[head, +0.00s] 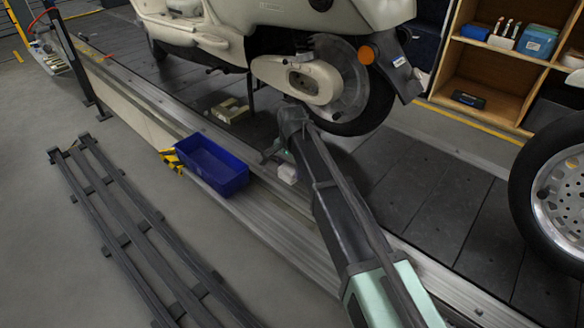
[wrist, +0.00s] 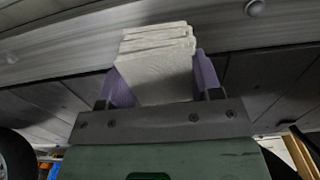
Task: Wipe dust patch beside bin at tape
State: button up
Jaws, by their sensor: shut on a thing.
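My gripper (head: 279,158) is shut on a folded white cloth (head: 288,174), at the edge of the conveyor to the right of the blue bin. In the wrist view the cloth (wrist: 157,62) sits as a layered pad between the two purple fingers of my gripper (wrist: 158,78). A pale metal rail lies beyond it; I cannot tell whether the cloth touches it. The blue bin (head: 226,183) stands on the rail at the conveyor's edge. Yellow tape (head: 172,158) shows at the bin's left end. I cannot make out a dust patch.
A cream scooter (head: 300,80) stands on the dark slats (head: 440,190) just behind my gripper. A beige part (head: 230,110) lies beneath it. A car wheel (head: 560,200) is at right. A wooden shelf (head: 500,75) stands behind. A dark rack (head: 130,230) lies on the floor.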

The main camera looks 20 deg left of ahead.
jog(key=shift+r+p, duration=1.85)
jog(key=shift+r, duration=0.55)
jog(key=shift+f, duration=0.15)
